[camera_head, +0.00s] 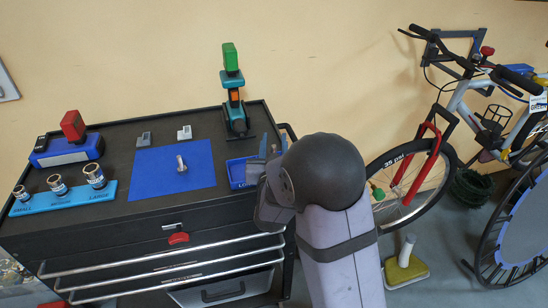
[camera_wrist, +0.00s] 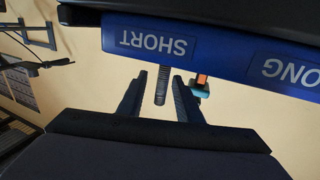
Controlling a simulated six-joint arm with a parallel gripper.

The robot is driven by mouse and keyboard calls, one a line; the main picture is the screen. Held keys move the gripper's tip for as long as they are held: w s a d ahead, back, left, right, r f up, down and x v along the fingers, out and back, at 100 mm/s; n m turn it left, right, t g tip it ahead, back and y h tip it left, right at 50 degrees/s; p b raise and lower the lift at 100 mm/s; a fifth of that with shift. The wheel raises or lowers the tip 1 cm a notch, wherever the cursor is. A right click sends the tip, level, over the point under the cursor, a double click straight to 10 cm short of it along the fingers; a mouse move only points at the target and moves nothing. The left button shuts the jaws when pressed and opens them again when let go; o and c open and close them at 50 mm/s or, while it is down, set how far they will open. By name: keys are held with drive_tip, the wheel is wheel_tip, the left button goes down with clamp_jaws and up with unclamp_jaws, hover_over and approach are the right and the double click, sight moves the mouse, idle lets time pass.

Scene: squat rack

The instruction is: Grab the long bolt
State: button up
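A dark threaded bolt (camera_wrist: 161,85) shows in the wrist view, in the gap between my fingers, near the side marked SHORT on the blue bin (camera_wrist: 185,46). I cannot tell whether it is the long one. The view is upside down, and part of the bin's second label, LONG, is cut off. My gripper (camera_wrist: 159,95) is open, with a gap on both sides of the bolt. In the head view my gripper (camera_head: 273,147) is just right of the blue bin (camera_head: 238,175), partly hiding it. A silver bolt (camera_head: 182,164) stands on the blue mat (camera_head: 150,184).
A teal and orange tool with a green top (camera_head: 235,100) stands behind the bin. A blue socket tray (camera_head: 62,202) and a blue box with a red part (camera_head: 66,151) are at left. Two small grey blocks lie behind the mat. A bicycle stands at right.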

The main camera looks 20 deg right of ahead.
drive_tip(key=shift+w+d, duration=0.15)
drive_tip(key=shift+w, duration=0.35)
clamp_jaws()
drive_tip(key=shift+r, duration=0.15)
